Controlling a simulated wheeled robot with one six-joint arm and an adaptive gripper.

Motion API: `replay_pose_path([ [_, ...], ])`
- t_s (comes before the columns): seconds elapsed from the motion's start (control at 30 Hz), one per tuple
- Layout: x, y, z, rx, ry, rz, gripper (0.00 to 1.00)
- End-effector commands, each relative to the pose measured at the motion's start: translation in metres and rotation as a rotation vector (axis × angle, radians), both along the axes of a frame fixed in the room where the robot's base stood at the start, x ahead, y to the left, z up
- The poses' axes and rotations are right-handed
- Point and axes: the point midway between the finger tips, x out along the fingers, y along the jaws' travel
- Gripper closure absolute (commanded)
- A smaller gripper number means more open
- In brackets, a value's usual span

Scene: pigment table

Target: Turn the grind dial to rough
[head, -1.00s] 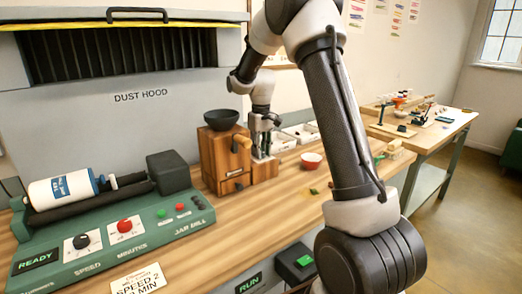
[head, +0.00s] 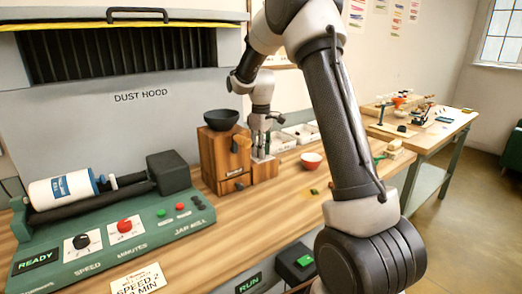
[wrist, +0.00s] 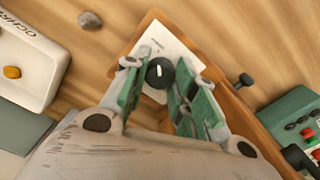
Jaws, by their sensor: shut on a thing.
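The grind dial (wrist: 158,73) is a round black knob with a white pointer mark, on a pale label plate (wrist: 165,40) on the wooden grinder. The pointer points nearly straight up in the wrist view. The plate's lettering is too small to read. My gripper (wrist: 161,80) has its green-padded fingers on either side of the dial, shut on it. In the head view my gripper (head: 259,143) is down at the right side of the wooden grinder (head: 222,165), which has a black bowl (head: 221,119) on top. The dial is hidden there.
A green jar mill (head: 115,245) with a white jar stands at the left. In the wrist view, a white tray (wrist: 35,60) and a grey stone (wrist: 90,20) lie nearby.

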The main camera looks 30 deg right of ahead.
Motion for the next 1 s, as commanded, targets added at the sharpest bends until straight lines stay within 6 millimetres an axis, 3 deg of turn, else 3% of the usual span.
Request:
replay_pose_path([
  [0.2, 0.001, 0.0, 0.001, -0.001, -0.002, 0.0, 0.97],
  [0.23, 0.001, 0.0, 0.001, -0.001, -0.002, 0.0, 0.69],
  [0.33, 0.001, 0.0, 0.001, -0.001, -0.002, 0.0, 0.51],
  [0.73, 0.001, 0.0, 0.006, -0.001, -0.003, -0.001, 0.5],
  [1.0, 0.001, 0.0, 0.059, -0.001, -0.006, -0.001, 0.5],
])
